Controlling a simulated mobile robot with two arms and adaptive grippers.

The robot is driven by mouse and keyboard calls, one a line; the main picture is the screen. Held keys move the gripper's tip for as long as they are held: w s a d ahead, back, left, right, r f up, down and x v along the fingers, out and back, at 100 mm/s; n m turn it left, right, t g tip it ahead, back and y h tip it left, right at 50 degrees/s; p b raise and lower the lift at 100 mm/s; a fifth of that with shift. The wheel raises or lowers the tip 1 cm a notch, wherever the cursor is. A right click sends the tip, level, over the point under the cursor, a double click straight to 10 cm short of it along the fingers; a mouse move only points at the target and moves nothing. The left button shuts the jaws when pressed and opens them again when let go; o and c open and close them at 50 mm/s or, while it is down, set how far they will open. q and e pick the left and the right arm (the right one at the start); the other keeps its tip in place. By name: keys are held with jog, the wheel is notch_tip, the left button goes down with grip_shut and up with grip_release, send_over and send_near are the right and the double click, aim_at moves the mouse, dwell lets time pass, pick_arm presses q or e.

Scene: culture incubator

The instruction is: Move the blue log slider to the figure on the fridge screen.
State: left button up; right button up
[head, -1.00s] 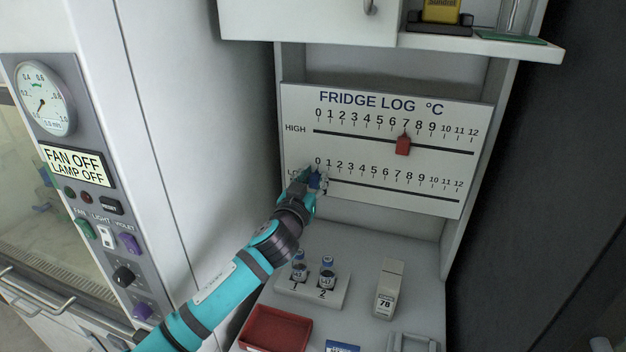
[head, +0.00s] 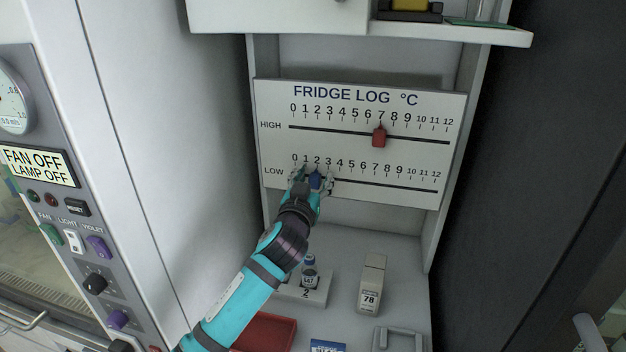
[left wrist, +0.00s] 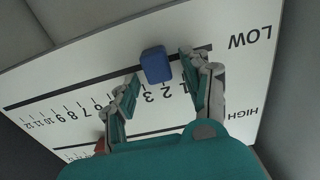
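The blue log slider (head: 315,181) is on the LOW line of the white fridge log board (head: 400,107), at about the 2 mark. My left gripper (head: 314,176) is at the board with its fingers on either side of the slider. In the left wrist view the blue slider (left wrist: 156,65) is between the two fingertips of my left gripper (left wrist: 159,67), which are apart, with narrow gaps beside it. Contact is not clear. The red slider (head: 379,136) is on the HIGH line near 7. The fridge screen is not in view. My right gripper is not in view.
Below the board a shelf holds a vial rack (head: 318,296), a white bottle marked 78 (head: 371,284) and a red tray (head: 268,333). A cabinet (head: 270,15) overhangs the board. At the left is a control panel (head: 72,232). The LOW line right of my gripper is clear.

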pick_arm(q)
jog(key=v, duration=1.2)
